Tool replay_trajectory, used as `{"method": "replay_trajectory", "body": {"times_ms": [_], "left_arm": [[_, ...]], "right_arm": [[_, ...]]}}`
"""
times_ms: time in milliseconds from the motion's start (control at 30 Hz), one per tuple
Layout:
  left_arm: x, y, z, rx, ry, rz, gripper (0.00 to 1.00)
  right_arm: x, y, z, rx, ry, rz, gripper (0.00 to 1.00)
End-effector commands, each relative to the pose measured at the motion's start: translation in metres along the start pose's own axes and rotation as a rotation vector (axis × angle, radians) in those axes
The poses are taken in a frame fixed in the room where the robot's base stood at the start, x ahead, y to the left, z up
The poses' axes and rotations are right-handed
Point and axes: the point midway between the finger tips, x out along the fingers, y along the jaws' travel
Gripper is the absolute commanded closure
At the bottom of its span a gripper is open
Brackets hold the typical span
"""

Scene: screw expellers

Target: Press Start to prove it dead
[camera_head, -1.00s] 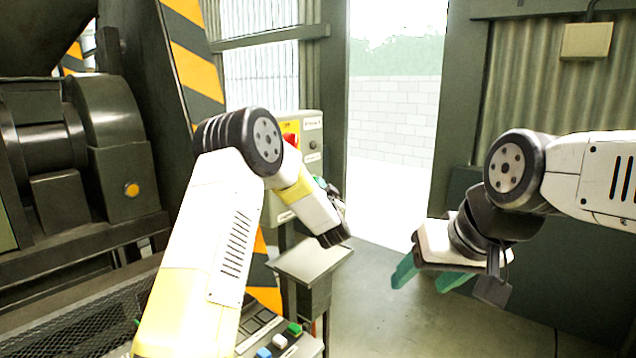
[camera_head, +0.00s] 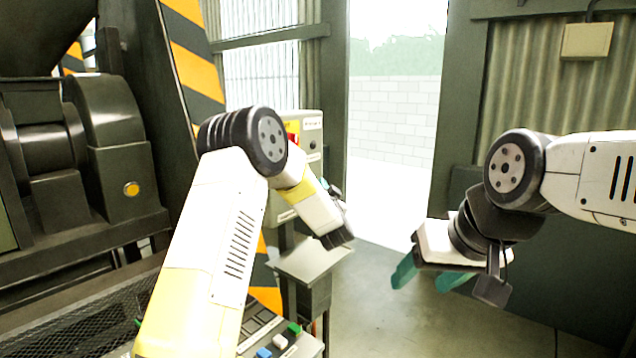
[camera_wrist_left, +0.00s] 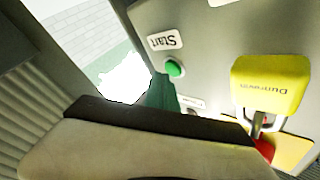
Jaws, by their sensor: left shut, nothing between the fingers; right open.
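The green Start button (camera_wrist_left: 174,68) sits on a grey control box, beside a white label reading "Start" (camera_wrist_left: 164,41), in the left wrist view. My left gripper (camera_wrist_left: 162,88) is shut and empty. Its teal fingertips are right by the button; I cannot tell whether they touch it. A yellow padlock (camera_wrist_left: 271,86) hangs on the same box, with a red part (camera_wrist_left: 264,149) behind it. In the head view the control box (camera_head: 312,128) is partly hidden by my left arm, which also hides the button and fingertips. My right gripper (camera_head: 430,278) is open and empty, away from the box.
A grey pedestal (camera_head: 308,262) stands below the control box. Large dark machinery (camera_head: 120,180) fills the left. A console with coloured buttons (camera_head: 280,343) is at the bottom. The open doorway (camera_head: 395,130) is behind, and floor near my right gripper is clear.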

Motion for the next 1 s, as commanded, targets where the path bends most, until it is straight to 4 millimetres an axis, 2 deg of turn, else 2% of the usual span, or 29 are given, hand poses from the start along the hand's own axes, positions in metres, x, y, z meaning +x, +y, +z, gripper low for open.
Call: {"method": "replay_trajectory", "body": {"times_ms": [233,700,1000], "left_arm": [[-0.005,0.004,-0.004,-0.001,0.001,0.002,1.00],[-0.037,0.027,-0.028,0.000,0.002,0.001,1.00],[-0.042,0.030,-0.031,0.000,0.000,0.000,1.00]], "right_arm": [[0.000,0.000,0.000,0.000,0.000,0.000,0.40],[0.000,0.000,0.000,0.000,0.000,0.000,0.40],[0.000,0.000,0.000,0.000,0.000,0.000,0.40]]}}
